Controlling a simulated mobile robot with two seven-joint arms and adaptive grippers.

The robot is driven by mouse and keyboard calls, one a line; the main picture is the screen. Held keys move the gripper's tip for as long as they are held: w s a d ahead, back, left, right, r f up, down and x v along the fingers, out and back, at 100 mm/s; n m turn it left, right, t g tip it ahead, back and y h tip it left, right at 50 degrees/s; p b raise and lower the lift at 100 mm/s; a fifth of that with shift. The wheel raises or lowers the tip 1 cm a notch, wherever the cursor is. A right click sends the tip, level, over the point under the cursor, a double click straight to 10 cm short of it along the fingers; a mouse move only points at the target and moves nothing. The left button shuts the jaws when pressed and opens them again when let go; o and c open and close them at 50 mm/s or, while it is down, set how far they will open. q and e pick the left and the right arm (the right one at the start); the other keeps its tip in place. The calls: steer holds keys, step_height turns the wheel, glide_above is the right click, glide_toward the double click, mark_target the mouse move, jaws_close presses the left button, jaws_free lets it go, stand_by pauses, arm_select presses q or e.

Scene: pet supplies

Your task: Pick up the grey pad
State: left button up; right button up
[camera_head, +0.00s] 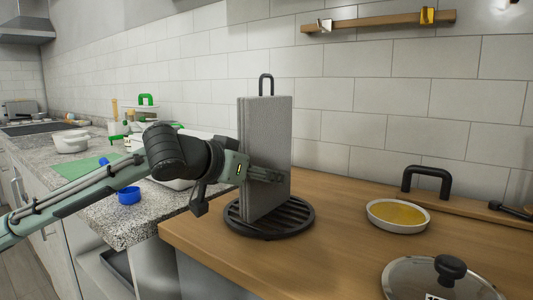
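The grey pad (267,130) stands upright on a round black slatted rack (290,224) on the wooden counter. Its left side shows a second edge, so it may be more than one layer. A black loop handle (266,77) rises behind its top. My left gripper (265,176) reaches in from the left at the pad's lower middle. Dark finger parts show against the pad's front face. The pad or the gripper body hides the rest, so I cannot tell whether the fingers are closed on it. My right gripper is out of view.
A white dish with yellow contents (398,215) and a glass lid with a black knob (446,275) lie to the right. A black handle (427,180) stands near the tiled wall. A blue cup (129,195) is on the granite counter at left.

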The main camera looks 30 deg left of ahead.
mark_target(260, 152)
arm_select(q)
jaws_close()
steer(key=shift+r, duration=0.2)
stand_by(0.3)
steer(key=shift+r, duration=0.65)
steer(key=r, duration=0.2)
steer(key=r+p, duration=0.1)
steer(key=shift+a, duration=0.25)
steer(key=s+a+r+b, duration=0.5)
steer(key=a+r, duration=0.1)
steer(key=a, duration=0.4)
steer(key=shift+s+r, duration=0.25)
steer(key=shift+s, duration=0.05)
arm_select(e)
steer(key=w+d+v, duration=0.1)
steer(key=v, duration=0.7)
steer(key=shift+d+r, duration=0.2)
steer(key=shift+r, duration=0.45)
